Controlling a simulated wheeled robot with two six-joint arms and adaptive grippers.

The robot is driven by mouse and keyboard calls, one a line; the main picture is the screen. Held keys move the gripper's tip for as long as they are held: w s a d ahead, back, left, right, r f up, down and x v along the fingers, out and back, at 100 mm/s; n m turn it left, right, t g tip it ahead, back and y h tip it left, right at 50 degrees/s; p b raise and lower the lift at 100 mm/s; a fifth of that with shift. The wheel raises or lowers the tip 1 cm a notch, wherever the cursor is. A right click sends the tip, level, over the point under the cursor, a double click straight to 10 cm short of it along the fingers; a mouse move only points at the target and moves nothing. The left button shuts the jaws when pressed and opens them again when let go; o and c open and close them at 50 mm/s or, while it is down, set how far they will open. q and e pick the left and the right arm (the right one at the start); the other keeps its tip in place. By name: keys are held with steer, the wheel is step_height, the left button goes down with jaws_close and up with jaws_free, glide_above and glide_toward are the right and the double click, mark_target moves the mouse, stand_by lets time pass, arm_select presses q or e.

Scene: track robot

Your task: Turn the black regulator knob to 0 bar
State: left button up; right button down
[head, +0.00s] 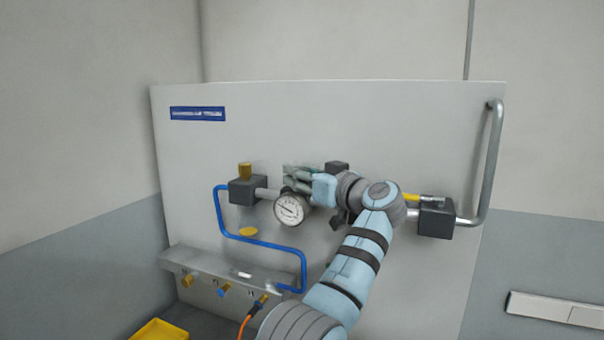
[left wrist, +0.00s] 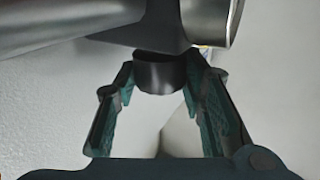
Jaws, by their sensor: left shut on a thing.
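The black regulator knob (left wrist: 160,76) shows in the left wrist view as a short dark cylinder under a grey metal body. My left gripper (left wrist: 161,84) is shut on it, with a teal-padded finger on each side. In the head view my left gripper (head: 296,173) is at the panel, just above the round white pressure gauge (head: 290,209). There the gripper and arm cover the knob, so I cannot make it out. The gauge has a dark needle, but its reading is too small to tell. My right gripper is in neither view.
A ledge (head: 205,262) with fittings is below. A yellow bin (head: 160,330) is at the bottom left.

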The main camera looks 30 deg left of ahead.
arm_select(q)
steer(key=o, duration=1.2)
steer(key=v, duration=0.7)
steer(key=shift+s+d, duration=0.1)
steer(key=shift+d, duration=0.15)
